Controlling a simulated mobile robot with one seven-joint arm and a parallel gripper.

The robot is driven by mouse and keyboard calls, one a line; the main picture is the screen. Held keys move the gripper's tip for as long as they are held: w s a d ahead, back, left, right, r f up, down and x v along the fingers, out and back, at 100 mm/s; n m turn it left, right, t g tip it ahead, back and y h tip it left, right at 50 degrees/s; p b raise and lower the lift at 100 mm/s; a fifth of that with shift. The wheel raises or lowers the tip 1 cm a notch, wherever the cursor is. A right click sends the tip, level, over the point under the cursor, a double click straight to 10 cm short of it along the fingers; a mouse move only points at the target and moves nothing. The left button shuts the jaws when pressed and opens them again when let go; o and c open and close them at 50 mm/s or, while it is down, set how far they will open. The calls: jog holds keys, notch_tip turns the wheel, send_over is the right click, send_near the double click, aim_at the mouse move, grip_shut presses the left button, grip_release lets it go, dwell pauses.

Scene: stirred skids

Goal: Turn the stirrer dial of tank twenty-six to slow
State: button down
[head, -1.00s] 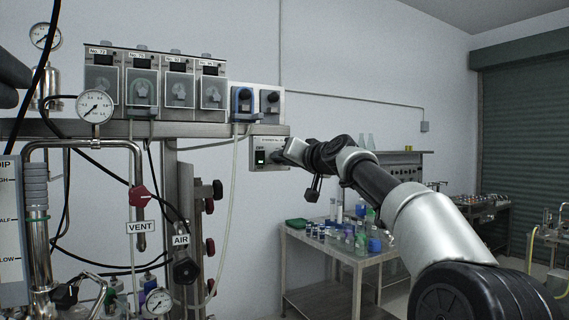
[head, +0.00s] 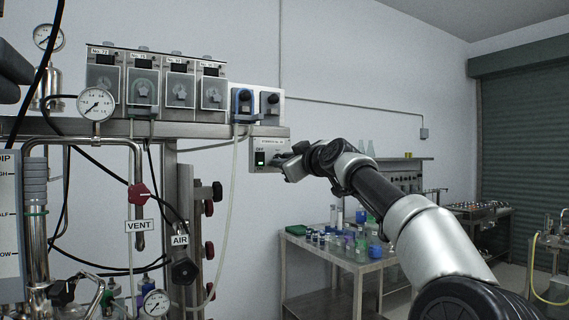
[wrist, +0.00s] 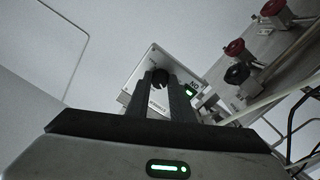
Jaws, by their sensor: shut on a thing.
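The stirrer control box (head: 256,143) is a small pale box hung under the right end of the shelf. In the head view my gripper (head: 281,161) reaches the box from the right. The dial's pointer and scale marks cannot be made out.
Several grey units with knobs (head: 180,93) stand on the shelf (head: 200,129) above left. A pale hose (head: 231,185) hangs just left of the box. Valves with red and black handles (head: 209,208) are lower left. A table with bottles (head: 345,262) stands below right.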

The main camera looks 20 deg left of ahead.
jog(key=n, duration=1.1)
jog(key=shift+w+n, duration=0.1)
jog(key=shift+n, duration=0.2)
dwell(0.4)
jog(key=c, duration=1.6)
grip_release()
jog(key=shift+d, duration=0.1)
jog(key=shift+o, duration=0.2)
